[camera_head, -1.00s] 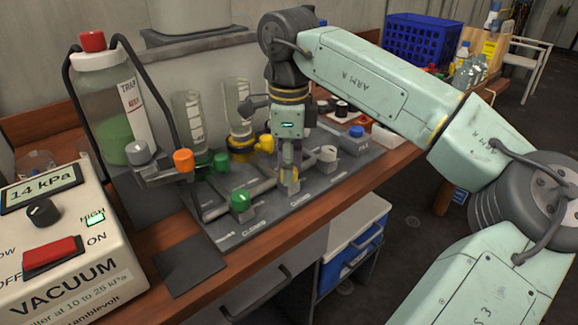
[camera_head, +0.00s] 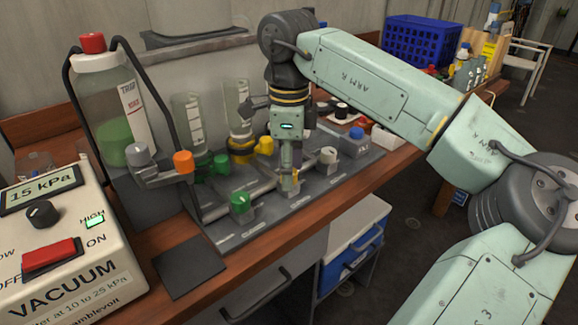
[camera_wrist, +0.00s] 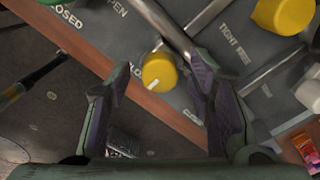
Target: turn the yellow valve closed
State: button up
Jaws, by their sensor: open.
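The yellow valve (camera_wrist: 158,72) is a round knob with a white mark, seen from above in the wrist view. It sits on the grey panel beside a metal pipe, near partly covered "CLOSED" lettering. My gripper (camera_wrist: 156,84) is open, with its dark fingers on either side of the knob. I cannot tell whether either finger touches it. In the head view my gripper (camera_head: 289,172) points down at the panel (camera_head: 322,185) and mostly hides this knob.
A green knob (camera_head: 241,203) is left of my gripper and a white knob (camera_head: 328,156) is right. Another yellow knob (camera_head: 264,146) is behind. The vacuum pump (camera_head: 70,255) stands at left, reading 15 kPa, beside the trap bottle (camera_head: 112,115).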

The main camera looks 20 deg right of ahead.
notch_tip(320, 180, up, 12)
dwell(0.6)
dwell(0.4)
